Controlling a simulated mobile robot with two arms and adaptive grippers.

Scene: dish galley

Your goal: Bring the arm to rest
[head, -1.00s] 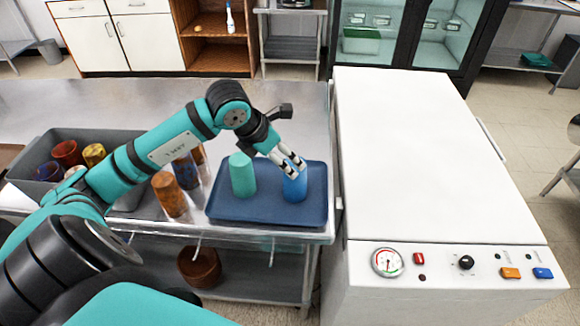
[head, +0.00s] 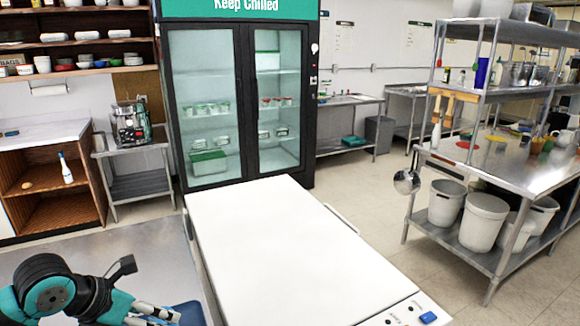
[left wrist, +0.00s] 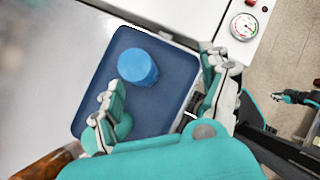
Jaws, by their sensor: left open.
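My left gripper (head: 152,315) is at the bottom left of the head view, cut off by the lower edge. In the left wrist view the left gripper (left wrist: 163,88) is open, with its fingers spread over the blue tray (left wrist: 98,75). A blue cup (left wrist: 139,67) stands on the tray, beyond the fingertips, with nothing gripping it. A corner of the tray (head: 188,313) shows in the head view. A teal and black part of my right arm (left wrist: 296,97) seems to show at the right edge of the wrist view; its jaws are unclear.
A white-topped machine (head: 275,240) stands right of the metal counter (head: 130,245); its gauge (left wrist: 243,27) shows in the wrist view. A glass-door fridge (head: 240,100) is behind. A rack (head: 500,165) with white buckets stands right. Part of a brown object (left wrist: 45,163) is near the tray.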

